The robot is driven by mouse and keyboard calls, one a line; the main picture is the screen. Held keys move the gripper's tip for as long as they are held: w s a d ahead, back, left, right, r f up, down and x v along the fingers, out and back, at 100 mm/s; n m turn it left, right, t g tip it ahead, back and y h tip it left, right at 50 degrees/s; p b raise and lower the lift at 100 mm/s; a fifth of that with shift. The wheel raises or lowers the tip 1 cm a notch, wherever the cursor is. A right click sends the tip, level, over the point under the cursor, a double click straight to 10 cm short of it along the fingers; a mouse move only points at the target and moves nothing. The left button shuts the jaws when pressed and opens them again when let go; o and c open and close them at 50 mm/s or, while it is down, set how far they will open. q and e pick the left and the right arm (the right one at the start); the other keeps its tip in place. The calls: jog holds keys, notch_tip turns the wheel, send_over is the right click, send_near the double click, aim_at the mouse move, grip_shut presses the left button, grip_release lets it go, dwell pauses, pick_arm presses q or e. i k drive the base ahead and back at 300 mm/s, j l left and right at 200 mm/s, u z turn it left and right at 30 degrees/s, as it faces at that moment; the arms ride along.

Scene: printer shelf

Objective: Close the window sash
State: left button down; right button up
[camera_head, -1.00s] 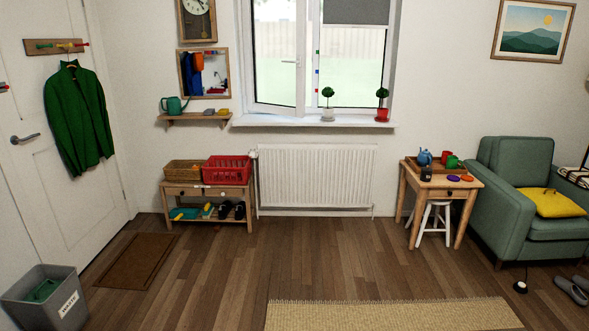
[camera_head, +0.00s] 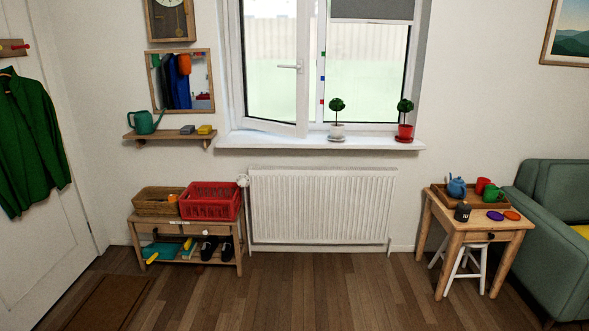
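The window sash (camera_head: 272,70) is the left pane of the window above the radiator. It has a white frame and a handle (camera_head: 290,67) on its right side. The sash looks ajar, tilted out of line with the window frame, its lower edge slanting over the sill. The fixed right pane (camera_head: 366,70) has a grey blind (camera_head: 372,9) across its top. Neither of my grippers is in view.
The windowsill (camera_head: 320,142) holds two small potted trees (camera_head: 337,118) (camera_head: 404,118) in front of the right pane. The radiator (camera_head: 322,207) is below. A bench (camera_head: 186,229) with baskets stands left, a small table (camera_head: 478,232) right. The floor before the radiator is clear.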

aim_at(299, 130)
jog(key=i+j, duration=0.1)
jog(key=i, duration=1.55)
jog(key=l+z, duration=0.05)
jog(key=l, duration=0.05)
